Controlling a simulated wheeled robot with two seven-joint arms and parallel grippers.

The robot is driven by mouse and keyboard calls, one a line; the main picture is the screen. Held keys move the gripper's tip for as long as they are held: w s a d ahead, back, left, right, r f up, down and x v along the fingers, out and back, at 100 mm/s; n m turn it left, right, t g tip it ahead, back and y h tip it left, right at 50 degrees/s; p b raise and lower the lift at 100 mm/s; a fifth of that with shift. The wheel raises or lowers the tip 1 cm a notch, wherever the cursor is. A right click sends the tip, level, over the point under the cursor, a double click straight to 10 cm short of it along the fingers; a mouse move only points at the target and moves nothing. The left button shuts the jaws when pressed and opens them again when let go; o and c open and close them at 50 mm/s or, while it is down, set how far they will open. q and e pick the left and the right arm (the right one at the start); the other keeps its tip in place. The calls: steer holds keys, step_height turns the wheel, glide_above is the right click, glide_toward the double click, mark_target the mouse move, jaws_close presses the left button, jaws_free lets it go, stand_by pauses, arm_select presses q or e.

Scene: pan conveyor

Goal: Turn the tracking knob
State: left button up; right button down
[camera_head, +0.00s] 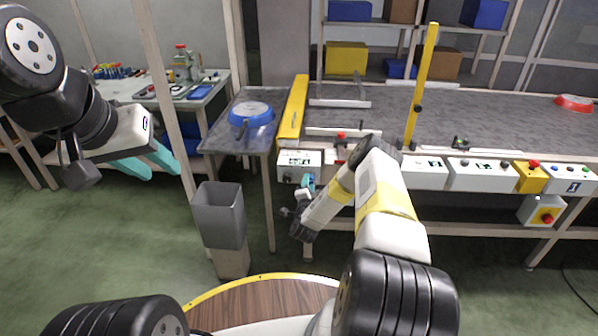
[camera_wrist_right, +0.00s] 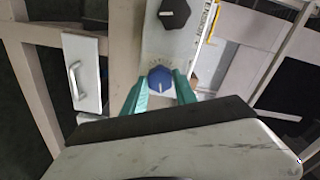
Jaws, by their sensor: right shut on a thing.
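A round blue knob (camera_wrist_right: 160,77) with a white pointer line sits on a light panel in the right wrist view. The teal fingers of my right gripper (camera_wrist_right: 160,90) are on either side of it, shut on it. A black knob (camera_wrist_right: 174,14) with a white mark is farther up the same panel. In the head view my right gripper (camera_head: 307,183) is at the front of the conveyor, below a white control box (camera_head: 299,160); the blue knob is hard to make out there. My left gripper (camera_head: 148,162) hangs empty at the left, its teal fingers apart, far from the conveyor.
The grey conveyor belt (camera_head: 480,110) runs to the right, with a yellow post (camera_head: 422,85) and a row of control boxes at its front edge. A blue pan (camera_head: 251,112) lies on the left table. A grey bin (camera_head: 219,215) stands below it.

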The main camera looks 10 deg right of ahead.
steer(key=c, duration=1)
jaws_free()
steer(key=shift+o, duration=0.2)
steer(key=v, duration=0.8)
steer(key=shift+w, duration=0.1)
